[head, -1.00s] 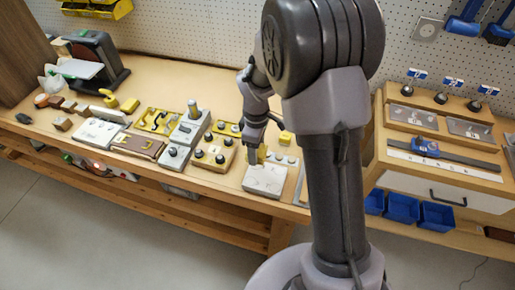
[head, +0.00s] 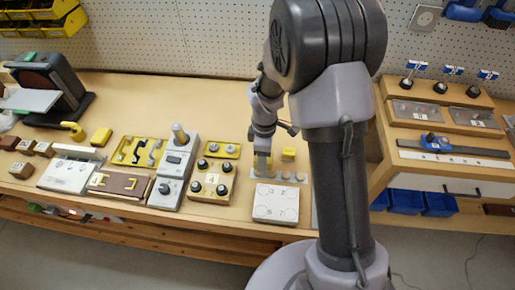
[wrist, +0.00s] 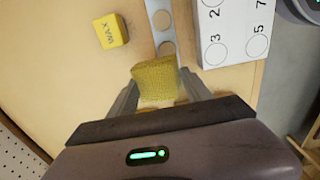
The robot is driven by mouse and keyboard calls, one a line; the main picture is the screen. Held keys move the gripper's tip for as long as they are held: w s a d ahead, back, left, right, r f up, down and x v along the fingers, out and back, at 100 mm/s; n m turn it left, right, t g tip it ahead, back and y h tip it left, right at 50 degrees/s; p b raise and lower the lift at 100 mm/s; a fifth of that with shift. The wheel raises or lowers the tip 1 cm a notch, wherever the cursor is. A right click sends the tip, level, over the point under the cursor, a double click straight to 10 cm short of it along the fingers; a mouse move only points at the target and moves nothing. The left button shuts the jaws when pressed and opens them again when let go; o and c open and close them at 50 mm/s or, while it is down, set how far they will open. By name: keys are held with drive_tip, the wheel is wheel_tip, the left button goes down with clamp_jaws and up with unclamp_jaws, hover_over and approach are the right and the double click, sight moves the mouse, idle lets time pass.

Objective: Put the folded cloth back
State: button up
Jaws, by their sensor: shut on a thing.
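The folded cloth (wrist: 156,80) is a small yellow-green, rough-textured pad. In the wrist view it sits between the two fingers of my gripper (wrist: 157,88), which is shut on it. In the head view my gripper (head: 263,165) points down over the bench, behind the white numbered board (head: 276,204), with the cloth partly hidden. I cannot tell whether the cloth touches the bench.
A yellow block marked WAX (wrist: 110,31) stands close beside the cloth. The white numbered board (wrist: 232,30) is on the other side. A wooden box with black knobs (head: 212,180) stands left of my gripper.

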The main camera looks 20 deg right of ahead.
drive_tip(key=w, duration=0.4)
drive_tip(key=w+b, duration=0.1)
drive_tip(key=w, duration=0.1)
drive_tip(key=shift+w+a+f, duration=0.25)
drive_tip(key=shift+a+f, duration=0.1)
drive_tip(key=shift+f, duration=0.05)
wheel_tip(320, 180, down, 3)
drive_tip(key=shift+s+f+b, duration=0.1)
drive_tip(key=shift+f+b, duration=0.05)
drive_tip(key=shift+b, duration=0.8)
drive_tip(key=shift+f, duration=0.2)
drive_tip(key=o, duration=1.3)
drive_tip(key=shift+r, duration=0.15)
